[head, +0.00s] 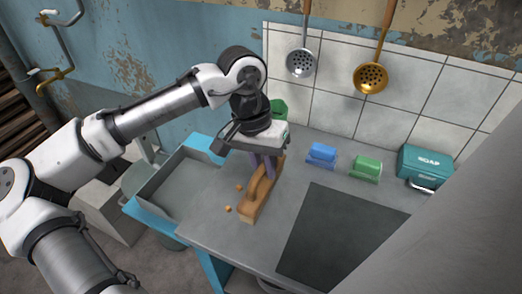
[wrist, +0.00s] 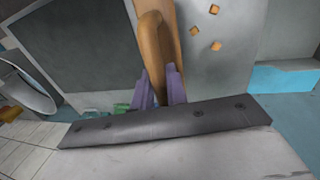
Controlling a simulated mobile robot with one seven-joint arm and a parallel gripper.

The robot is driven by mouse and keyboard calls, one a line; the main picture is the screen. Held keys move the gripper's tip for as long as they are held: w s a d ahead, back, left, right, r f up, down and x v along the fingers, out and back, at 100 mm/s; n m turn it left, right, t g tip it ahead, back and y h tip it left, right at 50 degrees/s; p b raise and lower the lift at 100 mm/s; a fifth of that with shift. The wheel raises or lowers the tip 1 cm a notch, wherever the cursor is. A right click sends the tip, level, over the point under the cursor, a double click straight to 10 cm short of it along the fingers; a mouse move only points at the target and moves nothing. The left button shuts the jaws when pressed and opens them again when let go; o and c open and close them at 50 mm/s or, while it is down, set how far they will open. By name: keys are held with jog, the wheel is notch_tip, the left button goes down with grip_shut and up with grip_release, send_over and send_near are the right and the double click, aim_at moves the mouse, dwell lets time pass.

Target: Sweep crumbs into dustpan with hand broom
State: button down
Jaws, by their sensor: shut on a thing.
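The wooden hand broom (head: 251,209) stands on the grey counter, lengthwise from front to back. My gripper (head: 264,160) has its purple fingers shut on the broom's handle, near its far end. The wrist view also shows the broom (wrist: 153,35) between the fingers (wrist: 160,88). Small orange-brown crumbs (head: 228,208) lie on the counter just left of the broom; three show in the wrist view (wrist: 195,31). A grey tray-like pan with raised walls (head: 166,174), apparently the dustpan, sits at the counter's left end. The broom's underside is hidden.
A dark flat panel (head: 337,237) lies right of the broom. A blue sponge (head: 321,155), a green sponge (head: 366,168) and a teal soap box (head: 426,166) stand along the tiled wall. Two strainers (head: 370,77) hang above. Counter between crumbs and pan is clear.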

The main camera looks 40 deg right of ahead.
aim_at(263, 185)
jog(key=shift+w+f, duration=0.1)
jog(key=shift+f, duration=0.05)
notch_tip(263, 185, down, 6)
jog(key=b, duration=0.7)
jog(key=shift+f, duration=0.2)
dwell(0.5)
jog(key=shift+w+a+p, duration=0.55)
jog(key=shift+w, duration=0.2)
jog(key=shift+w+a+p, duration=0.5)
jog(key=shift+w, duration=0.2)
jog(key=shift+w+a+r+p, duration=0.1)
jog(key=shift+w+a+p, duration=0.4)
jog(key=shift+w, duration=0.25)
jog(key=shift+w+a, duration=0.45)
jog(key=shift+w, duration=0.35)
